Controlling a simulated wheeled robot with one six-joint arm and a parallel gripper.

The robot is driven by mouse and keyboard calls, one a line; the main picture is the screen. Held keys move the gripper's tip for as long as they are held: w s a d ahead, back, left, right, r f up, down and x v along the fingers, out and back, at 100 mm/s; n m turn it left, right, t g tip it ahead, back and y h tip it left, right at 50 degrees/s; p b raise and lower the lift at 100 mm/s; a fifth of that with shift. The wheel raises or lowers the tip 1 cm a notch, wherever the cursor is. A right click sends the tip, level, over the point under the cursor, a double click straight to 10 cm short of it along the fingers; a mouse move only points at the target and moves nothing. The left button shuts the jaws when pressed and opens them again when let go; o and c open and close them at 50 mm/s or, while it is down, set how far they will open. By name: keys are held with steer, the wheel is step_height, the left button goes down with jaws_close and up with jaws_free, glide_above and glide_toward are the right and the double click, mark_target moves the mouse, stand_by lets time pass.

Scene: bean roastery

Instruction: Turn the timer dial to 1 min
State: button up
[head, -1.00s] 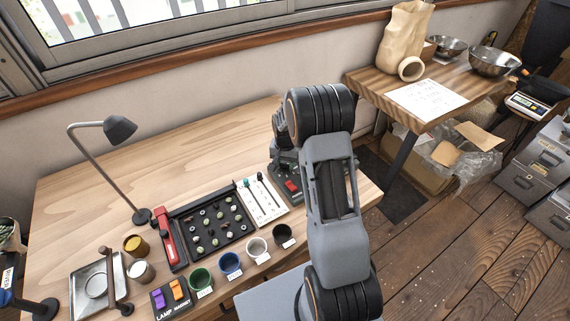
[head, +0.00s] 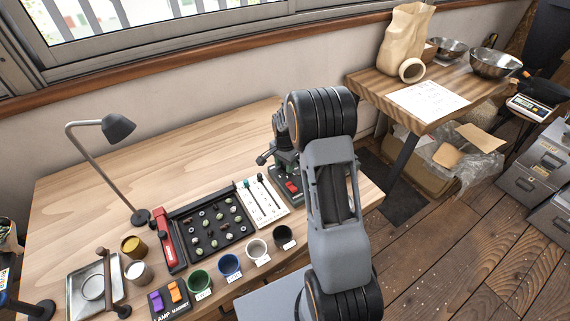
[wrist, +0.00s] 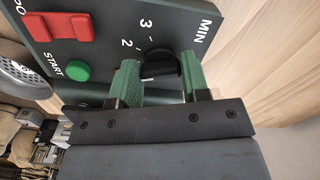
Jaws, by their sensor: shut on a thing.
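The timer dial (wrist: 160,64) is a black knob on a dark green panel (wrist: 100,18) in the wrist view. My gripper (wrist: 159,77) is shut on it, with one green fingertip on each side. The marks MIN, 3 and 2 show around the dial. The mark for 1 is not visible, and I cannot read where the dial points. In the head view the panel, with its red switch (head: 292,187), stands at the table's right part. My arm hides the dial there.
A green START button (wrist: 77,70) and a red rocker switch (wrist: 58,27) sit beside the dial. Left of the panel are a white slider board (head: 263,201), a black tray of beans (head: 232,236) and several cups. The table's back is clear.

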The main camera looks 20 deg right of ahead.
steer(key=o, duration=0.9)
steer(key=shift+r, duration=0.1)
step_height(320, 180, up, 14)
steer(key=shift+f, duration=0.15)
stand_by(0.7)
